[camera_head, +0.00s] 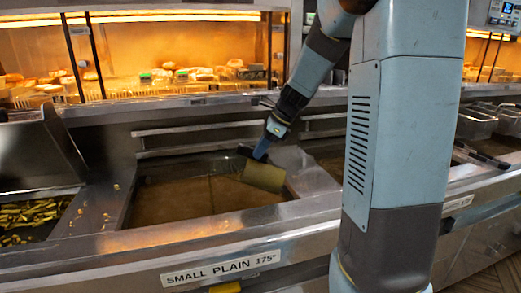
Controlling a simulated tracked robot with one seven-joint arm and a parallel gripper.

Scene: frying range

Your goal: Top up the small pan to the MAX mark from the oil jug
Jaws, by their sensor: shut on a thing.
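I cannot make out a MAX mark or the exact oil level. My gripper (263,149) is over the right back part of the pan, shut on a yellowish, box-like thing that looks like the oil jug (264,176). The jug is tilted and hangs over the pan. I cannot see a stream of oil from it.
A tray of chips (32,218) lies at the left, with crumbs on the metal beside it. A lit food cabinet (180,60) runs along the back. Wire baskets (478,121) stand at the right. My arm hides part of the range right of the pan.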

